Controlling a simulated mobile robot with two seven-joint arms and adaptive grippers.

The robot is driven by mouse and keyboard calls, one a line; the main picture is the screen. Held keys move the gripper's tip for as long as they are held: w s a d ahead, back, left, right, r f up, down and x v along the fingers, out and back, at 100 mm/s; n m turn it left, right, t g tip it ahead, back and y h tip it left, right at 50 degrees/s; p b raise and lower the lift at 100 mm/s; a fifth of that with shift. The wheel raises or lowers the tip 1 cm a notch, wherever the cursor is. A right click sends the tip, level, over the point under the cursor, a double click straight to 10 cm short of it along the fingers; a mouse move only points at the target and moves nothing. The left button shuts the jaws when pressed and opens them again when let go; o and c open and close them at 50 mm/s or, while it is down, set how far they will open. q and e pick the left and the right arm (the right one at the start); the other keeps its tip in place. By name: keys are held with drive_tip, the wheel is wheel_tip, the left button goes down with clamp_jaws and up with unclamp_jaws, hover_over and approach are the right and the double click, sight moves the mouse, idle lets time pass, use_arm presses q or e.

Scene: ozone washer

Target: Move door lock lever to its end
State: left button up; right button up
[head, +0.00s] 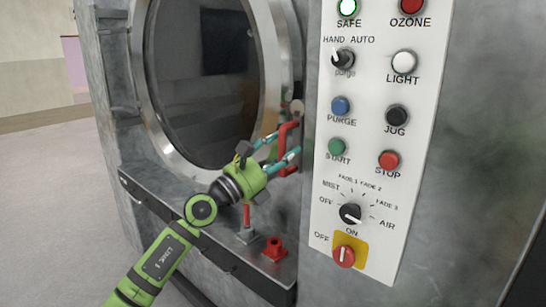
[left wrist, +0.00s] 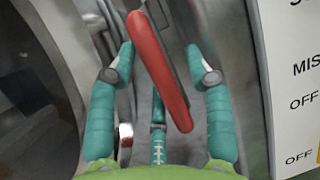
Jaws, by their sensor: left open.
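The red door lock lever (head: 287,132) is beside the round door's right edge, next to the control panel. In the left wrist view the lever (left wrist: 158,62) appears as a long red bar, tilted, with its lower end toward the right. My left gripper (head: 281,148) is at the lever, with its teal fingers open. In the left wrist view the fingertips of the gripper (left wrist: 160,58) are on either side of the red bar, with visible gaps. I cannot tell whether the third finger, below, touches the lever. My right gripper is not in view.
The round glass door (head: 210,75) with its metal rim stands left of the lever. The white control panel (head: 372,130) with knobs and buttons is close on the right. Below my gripper, a ledge carries a small red-handled fitting (head: 247,217) and a red valve (head: 275,250). Floor is open at left.

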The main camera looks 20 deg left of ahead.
use_arm(q)
drive_tip(key=v, duration=1.2)
drive_tip(key=shift+d, duration=0.1)
